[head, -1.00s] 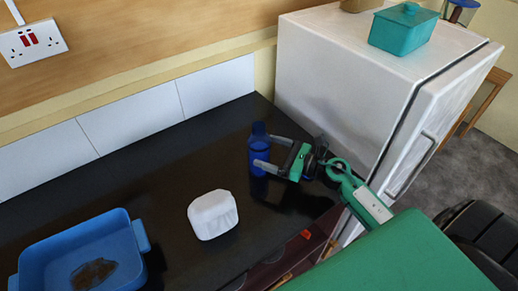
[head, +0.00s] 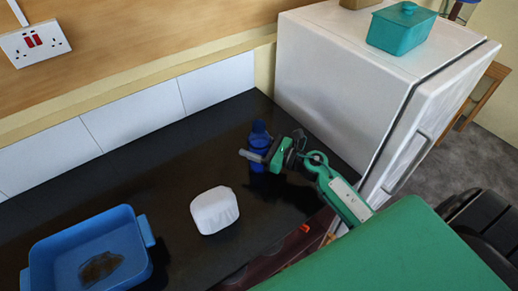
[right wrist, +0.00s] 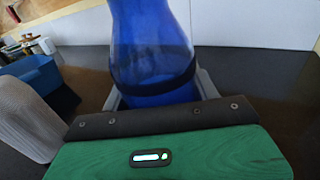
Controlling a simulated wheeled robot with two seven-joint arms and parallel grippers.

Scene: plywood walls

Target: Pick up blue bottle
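The blue bottle (head: 260,130) stands upright on the black worktop near the white fridge-like cabinet. In the right wrist view the bottle (right wrist: 150,45) fills the middle, close to the palm. My right gripper (head: 250,152) is around the bottle, with one finger on each side of it in the right wrist view (right wrist: 160,92). The fingers look open, and I cannot tell whether either touches the bottle. The bottle's lower part is partly hidden by the gripper. My left gripper is not in view.
A white rounded object (head: 214,210) sits on the worktop (head: 150,180) left of my right gripper. A blue tray (head: 45,265) with a dark item is at the lower left. The white cabinet (head: 350,90) carries a teal box (head: 402,30) and stands close to the right arm.

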